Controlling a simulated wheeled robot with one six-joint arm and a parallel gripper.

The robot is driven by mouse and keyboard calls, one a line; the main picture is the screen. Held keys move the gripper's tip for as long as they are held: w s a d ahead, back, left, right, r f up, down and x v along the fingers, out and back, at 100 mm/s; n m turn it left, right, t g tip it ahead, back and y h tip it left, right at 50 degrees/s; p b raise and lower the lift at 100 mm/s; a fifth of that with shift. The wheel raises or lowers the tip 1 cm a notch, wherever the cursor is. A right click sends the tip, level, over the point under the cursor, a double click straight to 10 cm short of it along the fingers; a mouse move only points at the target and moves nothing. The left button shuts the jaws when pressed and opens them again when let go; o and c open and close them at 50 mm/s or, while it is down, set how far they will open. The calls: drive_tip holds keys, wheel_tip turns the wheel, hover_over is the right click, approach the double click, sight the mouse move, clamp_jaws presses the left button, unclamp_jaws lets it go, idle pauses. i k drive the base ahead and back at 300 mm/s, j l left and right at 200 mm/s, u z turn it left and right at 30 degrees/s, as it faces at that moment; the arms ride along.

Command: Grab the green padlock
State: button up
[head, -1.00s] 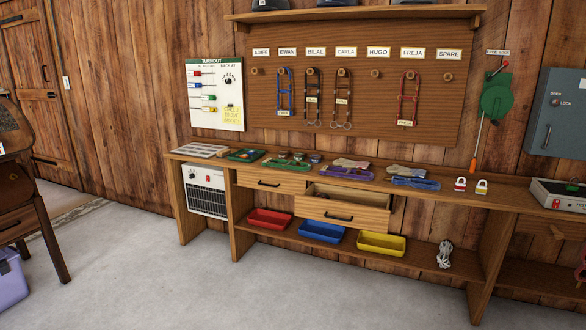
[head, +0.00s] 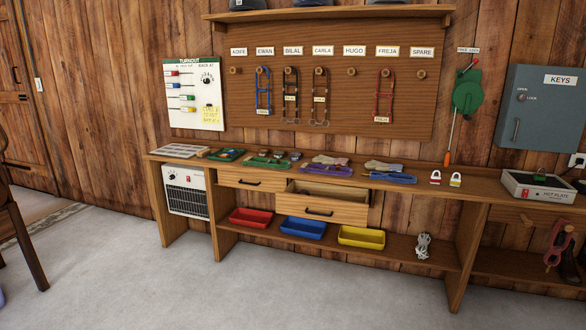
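A small green thing (head: 541,171) sits on top of the hot plate (head: 525,192) at the right end of the bench; it may be the green padlock, but it is too small to tell. My gripper is not in view.
The wooden bench (head: 470,188) runs along the wall, with a drawer (head: 322,208) pulled open at its middle. A grey KEYS cabinet (head: 545,110) hangs above the hot plate. The grey floor (head: 250,290) in front is clear.

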sight(537, 177)
drive_tip(key=z, duration=1.35)
